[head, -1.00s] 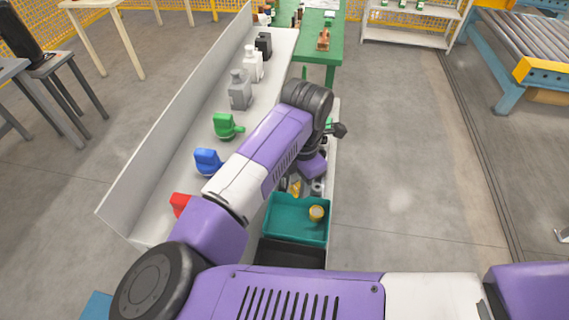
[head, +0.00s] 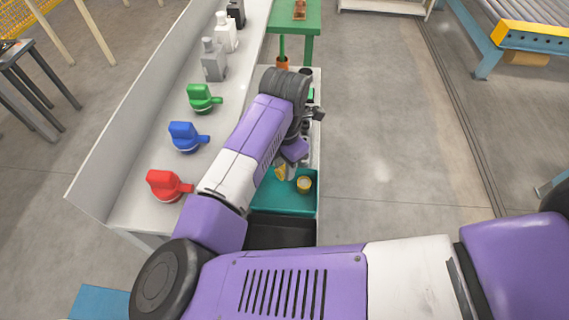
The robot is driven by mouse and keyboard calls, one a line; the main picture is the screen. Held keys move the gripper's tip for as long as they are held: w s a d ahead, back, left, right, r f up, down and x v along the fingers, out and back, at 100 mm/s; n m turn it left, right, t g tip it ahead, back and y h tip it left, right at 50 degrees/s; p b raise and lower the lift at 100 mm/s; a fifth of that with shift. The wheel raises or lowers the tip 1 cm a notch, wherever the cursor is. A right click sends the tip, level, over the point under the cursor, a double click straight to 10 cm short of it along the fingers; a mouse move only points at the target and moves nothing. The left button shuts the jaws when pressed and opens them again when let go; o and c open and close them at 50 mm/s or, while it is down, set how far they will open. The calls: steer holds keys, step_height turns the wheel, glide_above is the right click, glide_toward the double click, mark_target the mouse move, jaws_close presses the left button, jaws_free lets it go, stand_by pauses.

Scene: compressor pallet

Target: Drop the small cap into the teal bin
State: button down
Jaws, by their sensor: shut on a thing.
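My gripper (head: 291,170) points down over the bin's far left part, below my purple wrist. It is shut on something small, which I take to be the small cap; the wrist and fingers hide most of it. A yellow patch (head: 280,172) shows just beside the fingers, too small to identify. The gripper looks apart from the yellow item.
A dark bin (head: 280,232) adjoins the teal bin on the near side. On the grey bench to the left stand red (head: 167,185), blue (head: 186,136) and green (head: 202,98) handled pieces and grey and white bottles. The floor to the right is clear.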

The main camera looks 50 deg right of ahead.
steer(key=c, duration=1)
jaws_free()
steer(key=shift+c, duration=0.2)
step_height(320, 180, up, 8)
steer(key=shift+f+b, duration=0.1)
steer(key=shift+b, duration=0.8)
